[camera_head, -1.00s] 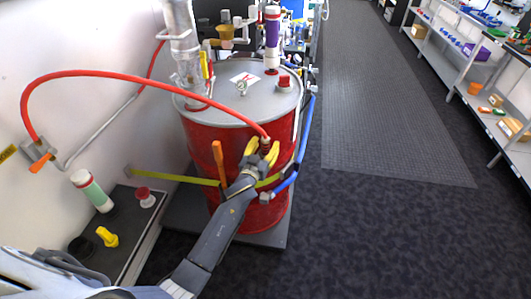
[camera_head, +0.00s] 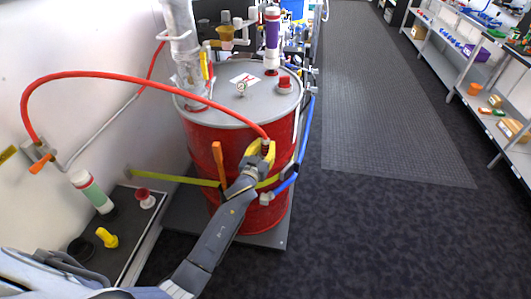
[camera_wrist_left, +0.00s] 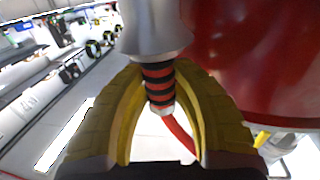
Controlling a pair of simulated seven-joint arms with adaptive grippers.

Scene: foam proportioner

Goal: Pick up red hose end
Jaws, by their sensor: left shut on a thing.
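The red hose (camera_head: 150,78) arches from a wall valve at the left over the drum to its end (camera_head: 265,142) at the drum's front right. My left gripper (camera_head: 261,153) has its yellow fingers closed around that end. In the left wrist view the hose end (camera_wrist_left: 158,84), a black and red ribbed piece with a grey metal fitting, sits between the yellow fingers of the left gripper (camera_wrist_left: 160,95). The red hose (camera_wrist_left: 180,135) runs off below it. My right gripper does not show.
The red drum (camera_head: 205,150) with a grey lid (camera_head: 235,100) stands close to the gripper. An orange-handled wall valve (camera_head: 40,160) is at left. A low grey bench (camera_head: 135,225) holds a green-white bottle (camera_head: 92,191) and a yellow part (camera_head: 107,237). The floor at right is clear.

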